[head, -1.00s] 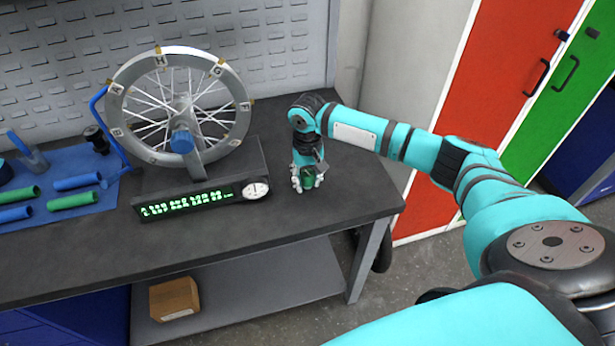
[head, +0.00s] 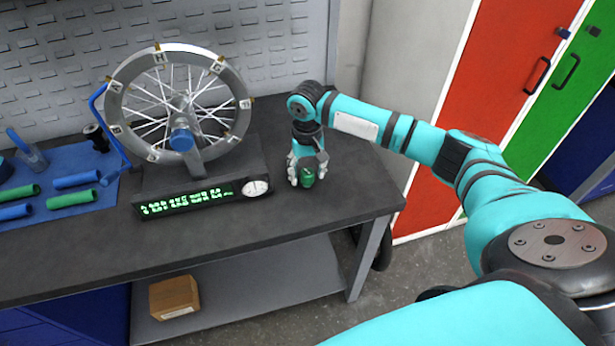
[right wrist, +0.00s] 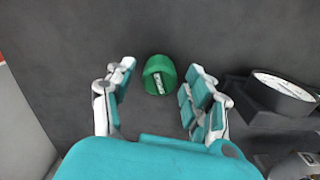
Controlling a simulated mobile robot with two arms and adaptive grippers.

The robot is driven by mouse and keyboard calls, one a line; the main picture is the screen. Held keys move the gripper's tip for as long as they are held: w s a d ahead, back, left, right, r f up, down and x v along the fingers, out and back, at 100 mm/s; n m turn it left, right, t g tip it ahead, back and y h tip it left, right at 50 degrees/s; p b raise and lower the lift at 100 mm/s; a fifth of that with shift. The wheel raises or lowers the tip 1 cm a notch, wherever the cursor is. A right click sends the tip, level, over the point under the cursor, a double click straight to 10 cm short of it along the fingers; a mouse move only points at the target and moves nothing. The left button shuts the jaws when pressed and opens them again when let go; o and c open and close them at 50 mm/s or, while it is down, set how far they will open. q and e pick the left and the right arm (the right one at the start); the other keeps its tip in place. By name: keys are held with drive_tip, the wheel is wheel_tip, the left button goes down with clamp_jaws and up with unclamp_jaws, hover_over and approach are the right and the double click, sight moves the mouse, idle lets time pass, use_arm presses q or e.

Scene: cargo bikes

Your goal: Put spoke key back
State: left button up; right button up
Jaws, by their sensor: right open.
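The spoke key, seemingly the small green round piece with a slot across it, stands on the dark workbench (head: 330,212) near its right end. In the head view the spoke key (head: 308,177) shows at the fingertips of my right gripper (head: 306,172), which points down from above. In the right wrist view the spoke key (right wrist: 159,75) lies between the spread fingers of my right gripper (right wrist: 155,88), with a gap on each side. The right gripper is open. My left gripper is out of view.
A wheel stand (head: 207,180) with a spoked wheel (head: 205,75), a green display and a dial (head: 256,188) stands close left of the gripper. A blue mat (head: 95,160) with green and blue tubes lies at the left. A cardboard box (head: 174,298) sits on the lower shelf.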

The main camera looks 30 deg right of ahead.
sight(307, 172)
wheel_tip(307, 172, up, 10)
drive_tip(key=shift+f+b, duration=0.15)
drive_tip(key=shift+b, duration=0.2)
idle(0.4)
